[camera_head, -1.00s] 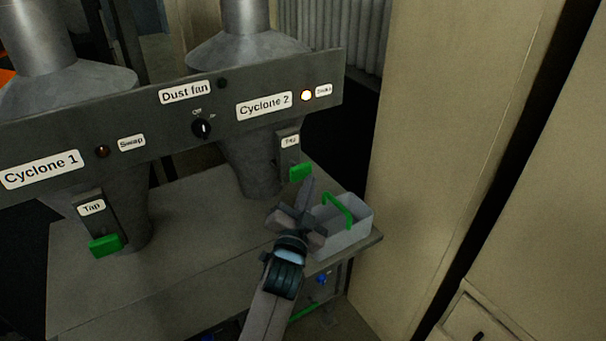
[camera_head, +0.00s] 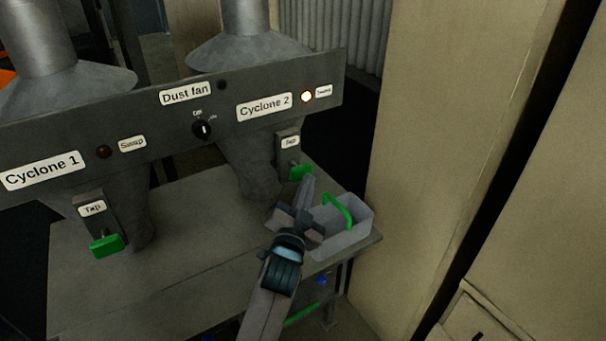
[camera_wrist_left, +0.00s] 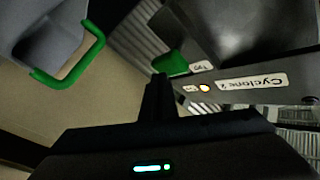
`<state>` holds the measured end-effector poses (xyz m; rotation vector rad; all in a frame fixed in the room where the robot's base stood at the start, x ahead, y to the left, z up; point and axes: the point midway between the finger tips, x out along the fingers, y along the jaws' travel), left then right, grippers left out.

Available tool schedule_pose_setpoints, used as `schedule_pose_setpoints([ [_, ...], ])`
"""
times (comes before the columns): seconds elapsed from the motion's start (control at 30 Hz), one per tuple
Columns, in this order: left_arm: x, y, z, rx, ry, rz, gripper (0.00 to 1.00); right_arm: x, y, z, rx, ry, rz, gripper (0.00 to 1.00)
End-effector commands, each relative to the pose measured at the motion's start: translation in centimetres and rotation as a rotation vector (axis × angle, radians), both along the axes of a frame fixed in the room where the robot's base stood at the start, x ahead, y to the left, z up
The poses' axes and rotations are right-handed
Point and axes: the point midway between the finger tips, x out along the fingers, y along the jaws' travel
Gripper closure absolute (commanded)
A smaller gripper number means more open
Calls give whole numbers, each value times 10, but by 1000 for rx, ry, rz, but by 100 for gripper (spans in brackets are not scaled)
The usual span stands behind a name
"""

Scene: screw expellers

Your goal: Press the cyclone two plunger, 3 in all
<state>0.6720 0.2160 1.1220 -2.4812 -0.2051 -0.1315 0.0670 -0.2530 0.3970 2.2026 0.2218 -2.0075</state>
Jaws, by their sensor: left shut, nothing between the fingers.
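The cyclone two plunger is a green block (camera_head: 300,172) under the Tap label on the Cyclone 2 side. In the left wrist view the green block (camera_wrist_left: 171,64) shows just beyond the fingers. My left gripper (camera_head: 308,181) is shut and empty, its tip just below and in front of that plunger. The shut fingers also show in the left wrist view (camera_wrist_left: 160,83). I cannot tell whether the tip touches the plunger. The Cyclone 2 lamp (camera_head: 306,97) glows white. My right gripper is not in view.
A grey bin (camera_head: 350,234) with a green handle stands on the table, close to the right of my gripper. Cyclone 1's green plunger (camera_head: 107,245) is at left. The Dust fan knob (camera_head: 203,129) is between. A tall beige cabinet (camera_head: 440,150) bounds the right side.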

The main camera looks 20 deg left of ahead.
Motion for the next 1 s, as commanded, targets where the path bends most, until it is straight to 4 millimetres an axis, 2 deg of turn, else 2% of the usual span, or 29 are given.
schedule_pose_setpoints([
  [1.0, 4, 5, 0, 0, 1, -1, 100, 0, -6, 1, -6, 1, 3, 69],
])
